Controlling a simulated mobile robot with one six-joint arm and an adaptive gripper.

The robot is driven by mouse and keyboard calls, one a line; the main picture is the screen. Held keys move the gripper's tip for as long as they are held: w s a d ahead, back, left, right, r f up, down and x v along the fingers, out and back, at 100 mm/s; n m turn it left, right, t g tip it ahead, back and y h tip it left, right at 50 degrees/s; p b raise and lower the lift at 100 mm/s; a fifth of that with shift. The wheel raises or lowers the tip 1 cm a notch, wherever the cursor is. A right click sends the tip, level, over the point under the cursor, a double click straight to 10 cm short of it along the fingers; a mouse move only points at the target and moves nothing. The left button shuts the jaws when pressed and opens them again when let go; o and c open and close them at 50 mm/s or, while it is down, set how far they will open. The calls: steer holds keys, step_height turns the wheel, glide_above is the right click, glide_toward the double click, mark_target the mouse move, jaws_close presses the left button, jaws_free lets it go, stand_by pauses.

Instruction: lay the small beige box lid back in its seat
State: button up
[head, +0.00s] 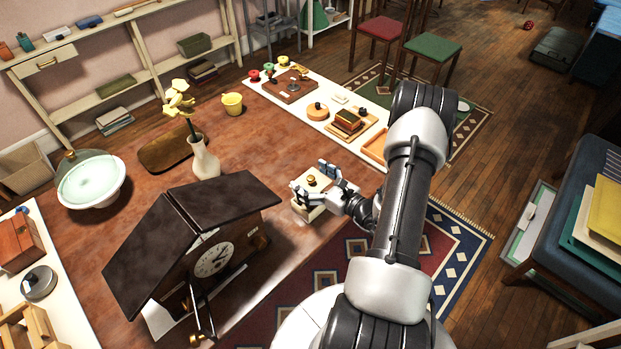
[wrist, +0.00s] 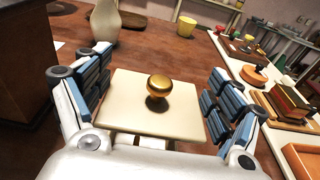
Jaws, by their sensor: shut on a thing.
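The small beige box lid (wrist: 125,92) is a square plate with a round gold knob (wrist: 158,85). In the wrist view it lies between the blue-padded fingers of my gripper (wrist: 157,105), which is shut on its two sides. In the head view my gripper (head: 325,183) is low over the near right part of the brown table, with the lid (head: 315,184) between its fingers. A pale box body (head: 307,210) shows just under the lid. I cannot tell whether the lid touches it or is seated; the fingers and lid hide the rim.
A dark house-shaped clock (head: 215,260) stands left of my gripper. A white vase (head: 204,160) with yellow flowers stands behind. A white strip (head: 345,125) with trays and small objects lies at the back right. Bare tabletop (head: 270,150) lies between them.

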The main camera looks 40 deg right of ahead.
mark_target(311, 190)
steer(key=shift+f+b, duration=2.1)
steer(key=shift+f, duration=0.4)
steer(key=shift+f+b, duration=0.25)
steer(key=shift+b, duration=0.1)
steer(key=shift+f+b, duration=0.55)
steer(key=shift+f, duration=0.1)
steer(key=o, duration=1.4)
steer(key=shift+r, duration=0.1)
steer(key=shift+c, duration=0.2)
steer(key=s+r, duration=0.1)
steer(key=s, duration=1.1)
steer(key=shift+d+r, duration=0.4)
steer(key=shift+w, duration=0.1)
